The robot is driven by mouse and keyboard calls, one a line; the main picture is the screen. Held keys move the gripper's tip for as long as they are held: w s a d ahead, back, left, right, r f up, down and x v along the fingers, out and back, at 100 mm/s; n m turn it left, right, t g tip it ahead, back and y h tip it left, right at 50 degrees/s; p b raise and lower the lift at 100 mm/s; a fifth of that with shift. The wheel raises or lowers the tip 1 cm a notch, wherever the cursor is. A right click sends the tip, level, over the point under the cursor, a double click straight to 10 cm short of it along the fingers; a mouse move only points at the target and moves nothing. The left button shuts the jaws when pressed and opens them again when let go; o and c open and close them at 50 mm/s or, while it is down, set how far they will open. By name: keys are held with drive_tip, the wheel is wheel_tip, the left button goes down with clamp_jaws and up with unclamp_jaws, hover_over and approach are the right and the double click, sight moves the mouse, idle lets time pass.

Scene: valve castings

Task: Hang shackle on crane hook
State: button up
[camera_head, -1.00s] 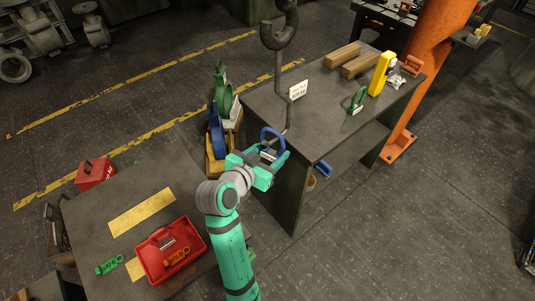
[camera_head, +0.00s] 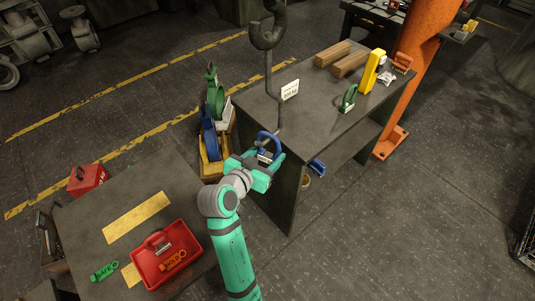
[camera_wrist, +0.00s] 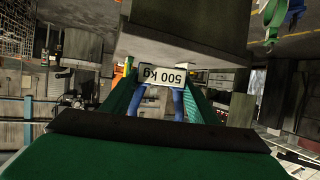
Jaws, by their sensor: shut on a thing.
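My gripper (camera_head: 267,166) is shut on a blue shackle (camera_head: 269,137) with its bow upward, in front of the bench's near left corner. In the wrist view the blue shackle (camera_wrist: 178,104) shows between the fingers, partly behind its white "500 kg" tag (camera_wrist: 167,77). The dark crane hook (camera_head: 268,38) hangs above, and a thin bent rod (camera_head: 270,90) runs down from it. The rod's lower end comes down by the shackle's bow. I cannot tell whether it passes through the bow or stays behind it.
The dark bench (camera_head: 318,115) carries a green shackle (camera_head: 349,97), wooden blocks (camera_head: 350,63) and a yellow object (camera_head: 372,72). Green and blue pieces (camera_head: 211,120) stand left of it. A red tray (camera_head: 166,254) lies on the near table (camera_head: 90,222). An orange column (camera_head: 415,65) rises behind.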

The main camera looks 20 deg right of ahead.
idle(0.3)
drive_tip(key=o, duration=1.4)
drive_tip(key=shift+v, duration=5.4)
drive_tip(key=shift+s, duration=0.1)
